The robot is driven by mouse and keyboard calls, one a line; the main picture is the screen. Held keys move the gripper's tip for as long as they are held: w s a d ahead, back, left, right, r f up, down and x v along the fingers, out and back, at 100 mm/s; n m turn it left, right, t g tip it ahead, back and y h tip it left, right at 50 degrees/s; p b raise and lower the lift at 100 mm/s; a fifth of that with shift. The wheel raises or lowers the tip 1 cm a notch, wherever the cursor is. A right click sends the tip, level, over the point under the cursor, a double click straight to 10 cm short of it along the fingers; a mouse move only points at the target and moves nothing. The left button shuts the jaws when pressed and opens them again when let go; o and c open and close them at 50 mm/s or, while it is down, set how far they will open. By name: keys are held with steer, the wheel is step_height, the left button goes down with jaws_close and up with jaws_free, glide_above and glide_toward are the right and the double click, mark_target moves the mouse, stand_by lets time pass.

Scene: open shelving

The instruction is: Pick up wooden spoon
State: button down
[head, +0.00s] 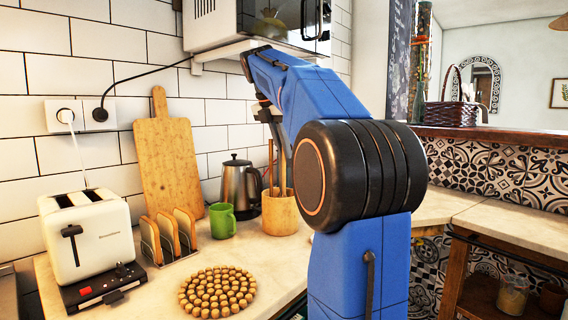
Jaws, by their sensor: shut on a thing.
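A wooden utensil pot (281,213) stands on the counter beside the kettle. Thin wooden handles (270,165) rise from it, and their lower ends are hidden inside. My gripper (278,135) points down just above the pot, partly hidden behind my blue arm. It is shut on the upper part of a wooden handle, which I take to be the wooden spoon. The spoon's bowl is not visible, and the handle still appears to stand in or just over the pot.
A kettle (240,188), green mug (222,221), toast rack (168,238), toaster (88,235), cutting board (167,160) and beaded trivet (217,291) crowd the counter. A microwave (262,22) hangs overhead. The right-hand counter (437,206) has some bare surface.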

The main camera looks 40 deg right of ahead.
step_height(320, 180, up, 7)
steer(key=shift+r, duration=0.15)
steer(key=s+a, duration=0.2)
steer(key=a, duration=1.6)
